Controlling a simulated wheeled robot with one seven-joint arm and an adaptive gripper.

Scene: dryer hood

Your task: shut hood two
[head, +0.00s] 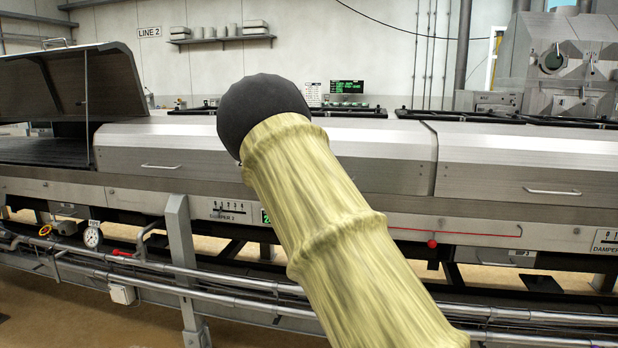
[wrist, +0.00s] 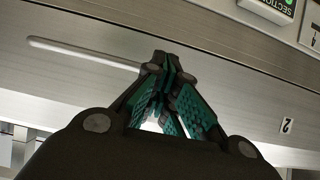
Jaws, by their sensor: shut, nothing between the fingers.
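Hood two (head: 390,150) is the middle steel hood in the head view, lying low and level with the hood to its right. I see no clear gap along its lower edge, but my arm covers part of its front. Its handle (head: 161,166) shows left of my arm. In the wrist view the hood front carries a "2" label (wrist: 287,125) and the long pale handle (wrist: 85,54). My gripper (wrist: 164,62) is shut and empty near the handle's end; contact cannot be told. In the head view my sleeved arm hides the gripper.
The left hood (head: 115,75) stands raised on a thin rod. The right hood (head: 530,155) is down. Below run a red-knobbed damper lever (head: 432,243), a gauge (head: 92,237) and metal pipes (head: 400,302) along the front. A grey post (head: 182,260) stands before the line.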

